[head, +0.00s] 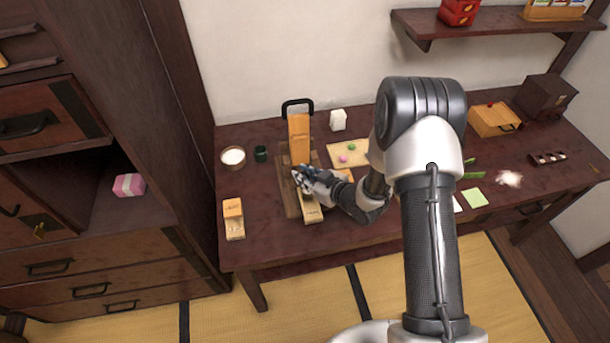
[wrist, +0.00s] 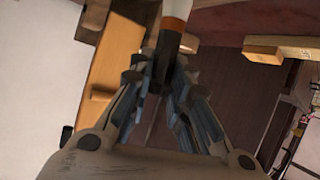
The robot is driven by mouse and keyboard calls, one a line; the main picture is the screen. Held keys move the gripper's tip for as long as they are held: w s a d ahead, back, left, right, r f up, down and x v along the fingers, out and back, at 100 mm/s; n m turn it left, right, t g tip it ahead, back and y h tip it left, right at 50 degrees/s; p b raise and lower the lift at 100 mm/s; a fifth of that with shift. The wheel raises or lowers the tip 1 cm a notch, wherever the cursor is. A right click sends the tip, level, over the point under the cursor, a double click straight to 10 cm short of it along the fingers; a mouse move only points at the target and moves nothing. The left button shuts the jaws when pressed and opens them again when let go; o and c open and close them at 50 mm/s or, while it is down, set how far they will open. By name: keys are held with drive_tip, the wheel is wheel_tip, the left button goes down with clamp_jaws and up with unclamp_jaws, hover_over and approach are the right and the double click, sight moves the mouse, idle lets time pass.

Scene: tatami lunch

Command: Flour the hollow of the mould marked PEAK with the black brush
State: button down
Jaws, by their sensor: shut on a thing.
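My gripper (head: 303,174) is over the dark wooden board (head: 287,196) on the table. In the wrist view its fingers (wrist: 163,85) are shut on a slim upright thing, seemingly the brush (wrist: 175,22), with a white part, an orange-brown band and a dark part between the fingers. An orange wooden piece (head: 299,132) stands upright at the board's back; an orange piece also shows left of the fingers in the wrist view (wrist: 118,60). A pale wooden mould (head: 312,214) lies at the board's front, partly hidden by my gripper. Another mould (head: 234,222) lies to the left. I cannot read any PEAK mark.
A bowl of white powder (head: 232,157) and a dark green cup (head: 261,154) stand left of the board. A pale board (head: 345,150) with pink and green balls lies to the right. A white block (head: 338,120) stands behind.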

drive_tip(key=shift+f+b, duration=1.15)
drive_tip(key=shift+b, duration=0.1)
idle(0.9)
drive_tip(key=shift+d, duration=0.25)
drive_tip(key=shift+a, duration=0.15)
drive_tip(key=shift+s+a+b, duration=0.1)
drive_tip(key=shift+a+b, duration=0.15)
drive_tip(key=shift+b, duration=0.05)
drive_tip(key=shift+w+d, duration=0.15)
drive_tip(key=shift+w, duration=0.1)
drive_tip(key=shift+s+d, duration=0.15)
drive_tip(key=shift+s, duration=0.25)
drive_tip(key=shift+w+d+b, duration=0.1)
drive_tip(key=shift+w+b, duration=0.2)
drive_tip(key=shift+b, duration=0.05)
drive_tip(key=shift+s+a, duration=0.2)
drive_tip(key=shift+a, duration=0.2)
drive_tip(key=shift+w+d, duration=0.15)
drive_tip(key=shift+w, duration=0.15)
idle(0.4)
